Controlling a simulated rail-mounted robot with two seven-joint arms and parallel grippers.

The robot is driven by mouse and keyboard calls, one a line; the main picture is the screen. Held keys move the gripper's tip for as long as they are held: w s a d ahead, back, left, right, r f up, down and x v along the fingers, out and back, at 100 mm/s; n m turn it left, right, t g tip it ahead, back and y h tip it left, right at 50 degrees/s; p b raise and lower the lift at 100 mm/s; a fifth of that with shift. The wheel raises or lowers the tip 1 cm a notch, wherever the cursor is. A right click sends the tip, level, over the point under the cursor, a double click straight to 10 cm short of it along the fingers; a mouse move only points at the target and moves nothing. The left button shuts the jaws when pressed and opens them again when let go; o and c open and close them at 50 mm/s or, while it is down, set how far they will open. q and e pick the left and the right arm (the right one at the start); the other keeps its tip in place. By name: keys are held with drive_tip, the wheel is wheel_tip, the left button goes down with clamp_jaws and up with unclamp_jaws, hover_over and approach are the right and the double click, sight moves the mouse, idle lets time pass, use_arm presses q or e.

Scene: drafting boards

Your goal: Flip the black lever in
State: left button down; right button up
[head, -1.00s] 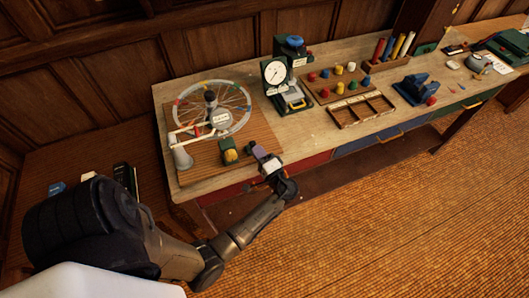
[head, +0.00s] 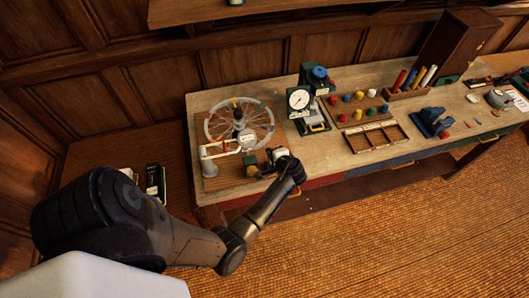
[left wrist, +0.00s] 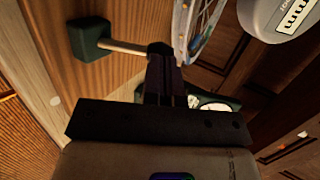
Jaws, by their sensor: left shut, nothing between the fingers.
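A spoked wheel rig stands on a wooden board (head: 212,182) at the left end of the bench. In the left wrist view a dark green block (left wrist: 90,38) carries a pale rod (left wrist: 125,46) with a dark end by my left fingertips (left wrist: 162,52). This looks like the lever, but contact and its black colour are unclear. My right gripper is out of view.
The spoked wheel (head: 262,112) and a pale pipe frame (head: 225,148) stand behind the gripper. A dial gauge (head: 299,99) stands to the right. A compartment tray (head: 376,136) and coloured pegs (head: 358,108) lie farther right. Open floor lies in front.

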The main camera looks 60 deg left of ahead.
use_arm(q)
drive_tip(key=shift+a, duration=0.25)
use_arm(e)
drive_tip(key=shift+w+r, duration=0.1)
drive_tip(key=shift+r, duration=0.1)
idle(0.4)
